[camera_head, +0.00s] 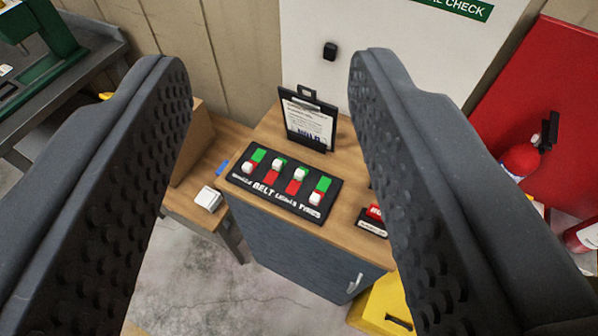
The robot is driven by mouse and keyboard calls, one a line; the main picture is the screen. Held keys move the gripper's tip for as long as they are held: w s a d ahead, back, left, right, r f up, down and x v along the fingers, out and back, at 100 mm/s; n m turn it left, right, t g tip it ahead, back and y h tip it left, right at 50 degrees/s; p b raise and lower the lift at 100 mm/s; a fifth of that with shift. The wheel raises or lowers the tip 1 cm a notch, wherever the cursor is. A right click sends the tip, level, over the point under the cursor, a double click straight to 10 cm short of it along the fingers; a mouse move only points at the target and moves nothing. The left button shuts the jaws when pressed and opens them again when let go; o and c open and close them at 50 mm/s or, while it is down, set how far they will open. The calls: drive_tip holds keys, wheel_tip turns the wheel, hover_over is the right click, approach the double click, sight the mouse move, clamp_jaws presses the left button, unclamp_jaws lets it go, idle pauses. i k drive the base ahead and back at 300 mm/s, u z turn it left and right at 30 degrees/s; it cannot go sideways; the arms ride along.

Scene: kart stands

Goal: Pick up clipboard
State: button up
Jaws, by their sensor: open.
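The clipboard (309,122) stands upright, leaning back slightly, on a wooden-topped cabinet (262,132). It is black with a handle-like clip on top and a printed white sheet. My gripper (272,85) is open, with one dark studded finger on each side of the picture. The clipboard shows between the fingers, farther off and apart from them. The right finger hides part of the cabinet's right side.
A black panel (271,212) with several red and green switch slots lies in front of the clipboard. A small red-topped box (373,222) sits at the right. A cardboard box (196,143) stands left. A white wall panel (312,72) rises behind, and a red cabinet (535,85) stands right.

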sight(313, 118)
drive_tip(key=u, duration=0.15)
drive_tip(key=i, duration=1.05)
drive_tip(key=z, duration=0.4)
